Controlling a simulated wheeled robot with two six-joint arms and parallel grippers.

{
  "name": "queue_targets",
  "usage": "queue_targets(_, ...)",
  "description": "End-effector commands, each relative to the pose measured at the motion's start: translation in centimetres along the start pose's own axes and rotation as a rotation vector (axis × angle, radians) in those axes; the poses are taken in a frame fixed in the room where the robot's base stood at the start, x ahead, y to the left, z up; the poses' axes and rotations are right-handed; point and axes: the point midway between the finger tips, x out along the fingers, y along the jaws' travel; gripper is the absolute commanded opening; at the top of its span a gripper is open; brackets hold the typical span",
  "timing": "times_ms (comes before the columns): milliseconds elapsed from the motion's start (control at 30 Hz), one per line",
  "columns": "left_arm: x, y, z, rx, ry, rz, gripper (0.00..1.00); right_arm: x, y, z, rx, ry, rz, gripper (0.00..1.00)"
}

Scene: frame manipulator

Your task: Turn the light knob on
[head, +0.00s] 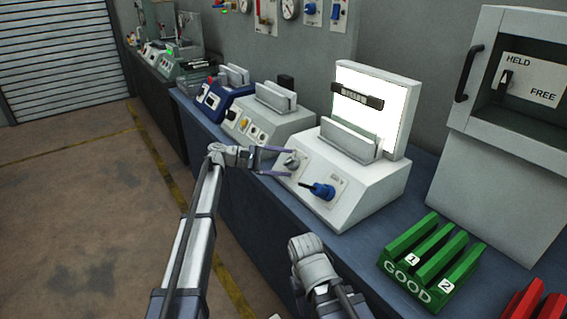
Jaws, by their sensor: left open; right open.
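A white sloped console (355,195) stands on the bench with an upright panel (395,88) that looks bright white. On its front plate are a grey knob (292,160) and, lower right, a blue-handled knob (322,190). My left gripper (281,161) is open, with its purple fingers reaching toward the grey knob from the left. The fingertips are at or just beside the knob; I cannot tell whether they touch it. My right gripper (310,262) is low in front of the bench, away from both knobs. Its fingers are hard to make out.
A green GOOD rack (433,262) and part of a red rack (535,308) sit to the right. A grey cabinet with a HELD/FREE switch (506,80) stands behind them. Other consoles (265,125) line the bench to the left. Open floor (80,210) lies left.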

Motion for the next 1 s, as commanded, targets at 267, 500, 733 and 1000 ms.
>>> queue_targets(267,-2.4,0.1,0.0,-0.001,0.002,0.002,0.85,-0.6,0.1,0.0,0.000,0.000,0.000,0.50)
queue_targets(500,-6.1,0.1,0.0,-0.001,0.001,0.001,0.85,-1.3,0.1,0.1,0.000,0.000,0.000,0.50)
queue_targets(733,-7.7,0.0,0.0,0.000,0.000,0.000,0.85,-1.5,0.1,0.1,0.000,0.000,0.000,0.50)
queue_targets(1000,-7.8,0.0,0.0,0.000,0.000,0.000,0.85,-1.4,0.1,0.1,0.000,0.000,0.000,0.50)
